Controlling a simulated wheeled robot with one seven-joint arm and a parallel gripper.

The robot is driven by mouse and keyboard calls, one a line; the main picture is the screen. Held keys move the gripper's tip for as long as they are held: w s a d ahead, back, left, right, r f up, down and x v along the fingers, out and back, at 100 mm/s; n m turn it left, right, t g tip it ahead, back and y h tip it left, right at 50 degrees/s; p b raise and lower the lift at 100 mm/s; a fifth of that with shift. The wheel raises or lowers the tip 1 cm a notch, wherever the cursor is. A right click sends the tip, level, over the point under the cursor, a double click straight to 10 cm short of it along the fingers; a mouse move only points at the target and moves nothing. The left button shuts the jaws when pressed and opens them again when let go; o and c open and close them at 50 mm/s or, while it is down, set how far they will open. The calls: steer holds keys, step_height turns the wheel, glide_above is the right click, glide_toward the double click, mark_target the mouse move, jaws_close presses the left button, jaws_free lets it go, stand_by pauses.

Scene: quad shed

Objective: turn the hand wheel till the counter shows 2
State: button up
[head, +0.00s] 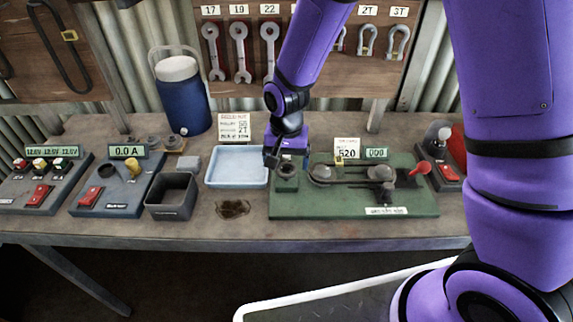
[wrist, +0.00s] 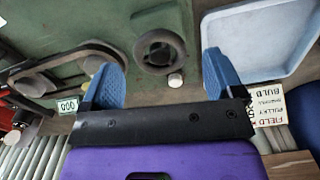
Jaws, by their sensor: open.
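The hand wheel (head: 287,171) is a small dark ring with a hollow middle, at the left end of the green board (head: 330,205). In the wrist view the hand wheel (wrist: 160,52) shows whole, between and a little ahead of the blue fingertips. The counter (head: 376,153) is a small green-lit display at the board's back that appears to read 000; it also shows upside down in the wrist view (wrist: 68,106). My gripper (head: 287,155) is open and empty above the wheel, pointing down. It also shows in the wrist view (wrist: 163,65). I see no clear contact with the wheel.
On the board are a belt over pulleys (head: 350,174), a red lever (head: 421,168) and a 520 card (head: 347,149). A pale blue tray (head: 237,182) stands close left of the wheel. Further left are a dark open box (head: 171,208) and a blue jug (head: 183,103).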

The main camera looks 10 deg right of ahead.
steer(key=shift+f, duration=1)
steer(key=c, duration=0.9)
steer(key=shift+n, duration=0.3)
steer(key=n, duration=0.3)
steer(key=shift+n, duration=0.4)
steer(key=n, duration=0.4)
steer(key=shift+n, duration=0.3)
steer(key=n, duration=0.5)
steer(key=shift+w+d+n, duration=0.1)
steer(key=shift+n, duration=2.2)
